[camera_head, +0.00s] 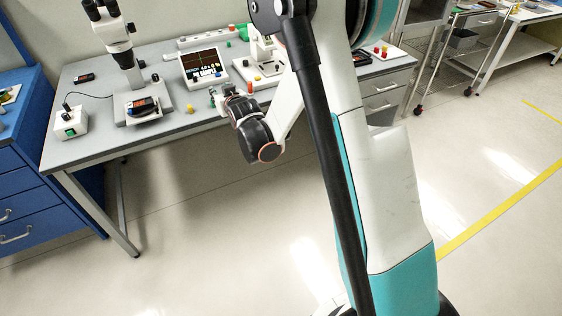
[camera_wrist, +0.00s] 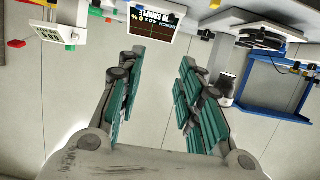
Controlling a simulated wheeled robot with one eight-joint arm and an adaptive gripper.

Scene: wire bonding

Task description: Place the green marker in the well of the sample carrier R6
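My gripper (camera_wrist: 163,62) is open, its two teal-padded fingers apart with only floor showing between them. In the head view my gripper (camera_head: 223,95) is at the front edge of the grey bench. A small green object (camera_head: 245,33) stands at the back of the bench, and a flatter green one (camera_head: 228,44) lies near it. I cannot tell which of these is the green marker. I cannot make out the sample carrier R6 or its well for certain.
The bench (camera_head: 185,122) holds a microscope (camera_head: 118,45), a screen unit (camera_head: 203,66), a white instrument (camera_head: 262,55) and a white box with a green switch (camera_head: 71,122). A yellow piece (camera_head: 190,108) lies near the front edge. A blue cabinet (camera_head: 25,160) stands left.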

